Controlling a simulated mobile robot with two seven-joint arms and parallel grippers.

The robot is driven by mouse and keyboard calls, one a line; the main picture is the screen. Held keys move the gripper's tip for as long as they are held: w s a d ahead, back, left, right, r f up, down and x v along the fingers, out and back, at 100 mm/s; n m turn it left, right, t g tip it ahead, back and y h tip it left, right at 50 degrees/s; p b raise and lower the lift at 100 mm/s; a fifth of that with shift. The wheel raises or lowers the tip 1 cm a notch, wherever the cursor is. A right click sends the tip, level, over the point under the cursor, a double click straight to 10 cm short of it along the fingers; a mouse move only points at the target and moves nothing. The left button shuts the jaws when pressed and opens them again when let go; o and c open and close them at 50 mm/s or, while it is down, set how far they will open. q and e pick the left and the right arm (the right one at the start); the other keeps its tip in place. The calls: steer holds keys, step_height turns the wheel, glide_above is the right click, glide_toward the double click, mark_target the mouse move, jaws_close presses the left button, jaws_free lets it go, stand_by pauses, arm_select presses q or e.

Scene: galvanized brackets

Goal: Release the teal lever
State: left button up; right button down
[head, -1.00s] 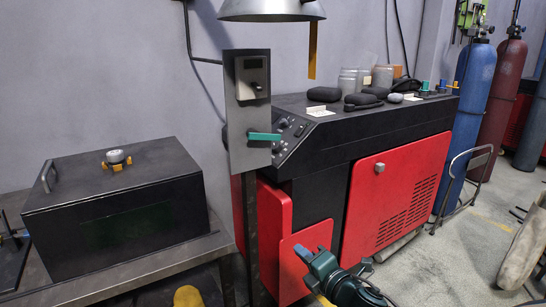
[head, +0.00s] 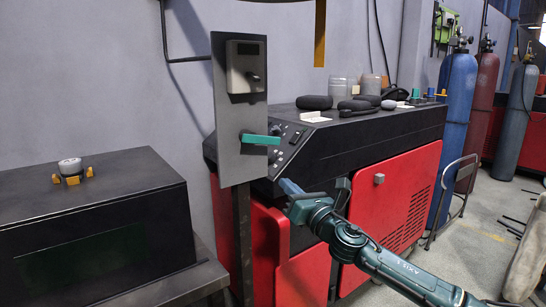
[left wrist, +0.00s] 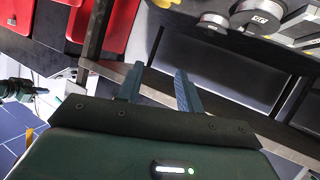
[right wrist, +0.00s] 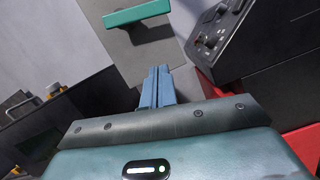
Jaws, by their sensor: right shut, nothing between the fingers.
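The teal lever (head: 261,139) sticks out level to the right from a grey upright panel (head: 237,172) on a dark post. It also shows at the top of the right wrist view (right wrist: 137,13), lying across the panel. My right gripper (head: 288,187) is below and a little right of the lever, apart from it. In the right wrist view its fingers (right wrist: 157,72) are shut together and empty, pointing toward the panel under the lever. My left gripper (left wrist: 156,84) is out of the head view; its wrist view shows its fingers apart with nothing between them.
A grey box with a dark window (head: 246,67) sits above the lever. A red and black machine (head: 400,185) stands close behind the right gripper. A black case (head: 95,225) is on a bench at left. Weight plates (left wrist: 263,17) show in the left wrist view.

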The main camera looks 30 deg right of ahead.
mark_target(258, 138)
arm_select(q)
steer(key=g+p, duration=0.1)
steer(key=p, duration=0.2)
steer(key=shift+w+d, duration=0.4)
arm_select(e)
steer(key=w+r, duration=0.5)
steer(key=w, duration=0.2)
steer(key=shift+w+d+r, duration=0.35)
steer(key=shift+w, duration=0.05)
arm_select(q)
steer(key=shift+s+r+p, duration=0.1)
steer(key=shift+r+p, duration=0.3)
steer(key=shift+p, duration=0.1)
arm_select(e)
steer(key=shift+d+r+n+y, duration=0.3)
steer(key=shift+d+r+n, duration=0.3)
steer(key=shift+n, duration=0.3)
arm_select(q)
steer(key=shift+f, duration=0.1)
arm_select(e)
steer(key=shift+a, duration=0.1)
